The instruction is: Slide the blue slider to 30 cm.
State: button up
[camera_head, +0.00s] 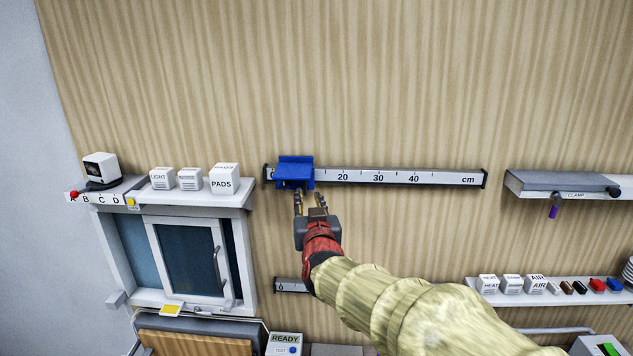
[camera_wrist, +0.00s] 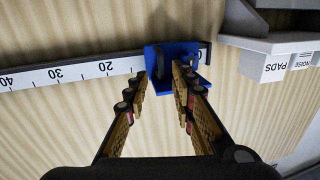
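The blue slider (camera_head: 294,168) sits near the left end of the white ruler rail (camera_head: 400,178), left of the 20 mark. The 30 mark is farther right along the rail. In the wrist view the slider (camera_wrist: 188,52) is upper centre, with the rail (camera_wrist: 100,68) running off to the left. My gripper (camera_head: 309,195) is just below the slider in the head view, pointing up at it. In the wrist view its two fingers (camera_wrist: 160,82) are apart, with their tips at the slider's lower part. Whether they touch it cannot be told.
The rail is clear right of the slider. A shelf (camera_head: 165,200) with labelled blocks and a windowed cabinet stand left. A clamp shelf (camera_head: 560,186) is beyond the rail's right end. A second, lower rail (camera_head: 290,286) is partly hidden by my arm.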

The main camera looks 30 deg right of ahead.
aim_at(305, 186)
jog(key=shift+r+p+x, duration=0.15)
jog(key=shift+p+x, duration=0.35)
jog(key=shift+x, duration=1.45)
jog(key=shift+r+p+x, duration=0.2)
jog(key=shift+p+x, duration=0.3)
jog(key=shift+x, duration=1.45)
jog(key=shift+c, duration=0.7)
grip_shut()
